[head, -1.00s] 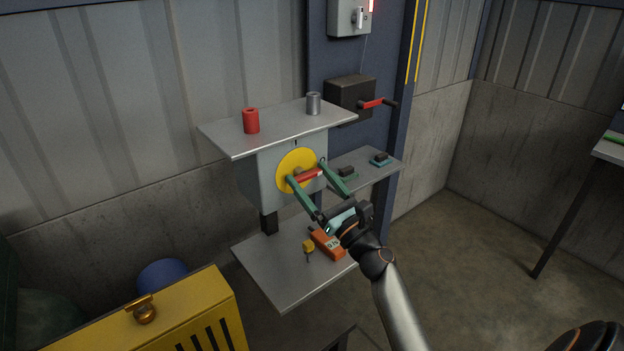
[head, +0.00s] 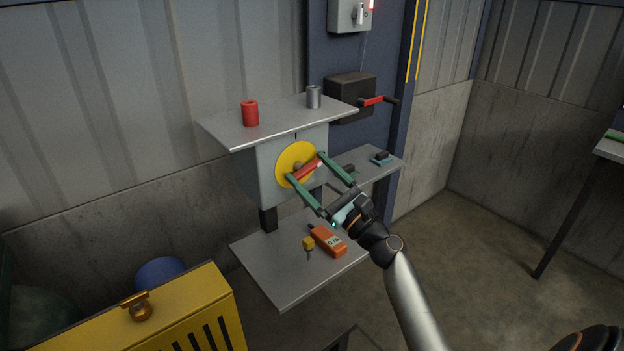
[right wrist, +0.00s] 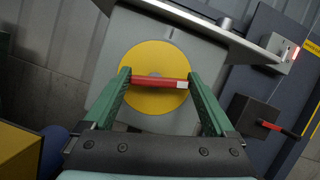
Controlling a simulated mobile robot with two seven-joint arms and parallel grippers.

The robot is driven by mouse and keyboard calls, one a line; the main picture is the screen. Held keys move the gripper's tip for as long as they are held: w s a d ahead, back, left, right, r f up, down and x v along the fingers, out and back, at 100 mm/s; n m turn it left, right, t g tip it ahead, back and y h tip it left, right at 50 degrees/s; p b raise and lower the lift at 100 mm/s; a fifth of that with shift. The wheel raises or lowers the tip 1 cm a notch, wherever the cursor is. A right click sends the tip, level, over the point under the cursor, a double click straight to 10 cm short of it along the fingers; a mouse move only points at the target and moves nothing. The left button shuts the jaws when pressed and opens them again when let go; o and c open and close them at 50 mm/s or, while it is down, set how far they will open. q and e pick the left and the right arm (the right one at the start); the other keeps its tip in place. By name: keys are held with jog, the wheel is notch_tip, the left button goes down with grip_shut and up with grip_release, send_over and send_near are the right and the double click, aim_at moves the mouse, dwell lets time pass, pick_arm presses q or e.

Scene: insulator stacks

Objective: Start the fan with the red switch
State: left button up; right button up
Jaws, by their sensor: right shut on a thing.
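The red switch is a red bar handle (head: 308,170) on a round yellow disc (head: 284,161), mounted on the front of a grey box (head: 262,178). In the head view the bar slants up to the right. My right gripper (head: 305,167) has its green fingers at the two ends of the bar and is shut on it. In the right wrist view the red bar (right wrist: 160,82) spans from finger to finger in front of the yellow disc (right wrist: 155,103). A short dark mark is on the box above the disc. My left gripper is not in view. I cannot make out a fan.
A shelf (head: 225,132) above the box holds a red cylinder (head: 250,113) and a grey cylinder (head: 314,97). A lower shelf (head: 270,280) holds an orange meter (head: 328,240) and a yellow-headed item (head: 308,244). A dark box (head: 348,96) with a red-handled lever stands behind right.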

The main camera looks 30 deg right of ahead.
jog(key=n+g+y+b, duration=0.1)
jog(key=n+y+b, duration=0.1)
jog(key=n, duration=0.3)
jog(key=n+g+y, duration=0.1)
jog(key=n, duration=0.1)
jog(key=n+g+b, duration=0.1)
jog(key=n, duration=0.2)
jog(key=shift+r+y, duration=0.1)
jog(key=shift+y, duration=0.3)
jog(key=n+g, duration=0.1)
jog(key=n, duration=0.2)
jog(key=shift+a+r, duration=0.1)
jog(key=n+g, duration=0.1)
jog(key=n, duration=0.2)
jog(key=shift+a+n+g, duration=0.1)
jog(key=shift+n+g, duration=0.2)
jog(key=shift+n+p, duration=0.4)
jog(key=shift+n, duration=0.1)
jog(key=shift+g, duration=0.3)
jog(key=o, duration=1.1)
jog(key=shift+c, duration=0.2)
